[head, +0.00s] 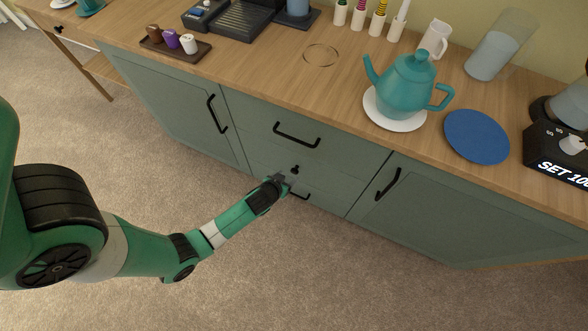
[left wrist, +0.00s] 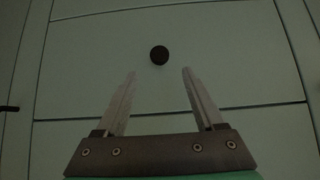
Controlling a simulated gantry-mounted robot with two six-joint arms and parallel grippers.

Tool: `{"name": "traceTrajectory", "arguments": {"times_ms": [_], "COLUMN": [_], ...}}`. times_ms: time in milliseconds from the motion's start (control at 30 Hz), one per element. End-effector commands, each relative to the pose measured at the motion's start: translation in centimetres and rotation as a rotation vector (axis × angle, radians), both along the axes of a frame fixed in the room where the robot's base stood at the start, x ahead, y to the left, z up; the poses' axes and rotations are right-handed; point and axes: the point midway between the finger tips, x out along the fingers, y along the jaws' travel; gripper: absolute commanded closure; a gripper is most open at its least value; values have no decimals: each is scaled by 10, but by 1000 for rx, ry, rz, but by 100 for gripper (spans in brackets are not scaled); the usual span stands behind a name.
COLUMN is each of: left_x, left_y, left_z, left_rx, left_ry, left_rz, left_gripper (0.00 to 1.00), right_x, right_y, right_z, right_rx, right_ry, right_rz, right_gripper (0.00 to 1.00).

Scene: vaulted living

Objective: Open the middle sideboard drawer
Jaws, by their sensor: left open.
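The sideboard (head: 240,108) has grey-green fronts, with a stack of drawers between two doors. The middle drawer (head: 262,158) looks shut, its front level with those around it. Its small round dark knob (head: 294,169) also shows in the left wrist view (left wrist: 159,55), above and between my fingertips. My left gripper (head: 288,179) is in front of the drawer stack, just below the knob in the head view. In the left wrist view the left gripper (left wrist: 158,73) is open, with nothing between its fingers. The gripper partly hides the lower drawer area. My right gripper is not in view.
The upper drawer has a black bar handle (head: 296,135); a lower bar handle (head: 300,195) sits close to my gripper. Door handles (head: 217,114) (head: 388,184) flank the drawers. A teal teapot (head: 405,88) stands on the top. The carpet in front is clear.

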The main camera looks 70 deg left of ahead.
Motion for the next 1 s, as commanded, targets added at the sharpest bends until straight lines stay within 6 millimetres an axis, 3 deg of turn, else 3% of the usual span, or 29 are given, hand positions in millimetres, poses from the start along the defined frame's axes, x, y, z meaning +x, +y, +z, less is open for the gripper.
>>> {"name": "traceTrajectory", "arguments": {"times_ms": [33, 267, 700, 1000], "left_x": [7, 32, 42, 42], "left_y": [6, 29, 37, 37], "left_z": [-17, -50, -56, -56], "left_rx": [1, 1, 0, 1], "left_ry": [-1, 0, 0, 0], "left_rz": [1, 1, 0, -1], "left_gripper": [30, 30, 30, 84], "right_x": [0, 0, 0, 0], "right_y": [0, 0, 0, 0], "right_z": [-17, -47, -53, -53], "right_rx": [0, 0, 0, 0], "right_ry": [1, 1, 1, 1], "right_rz": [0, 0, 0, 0], "right_gripper": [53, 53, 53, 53]}}
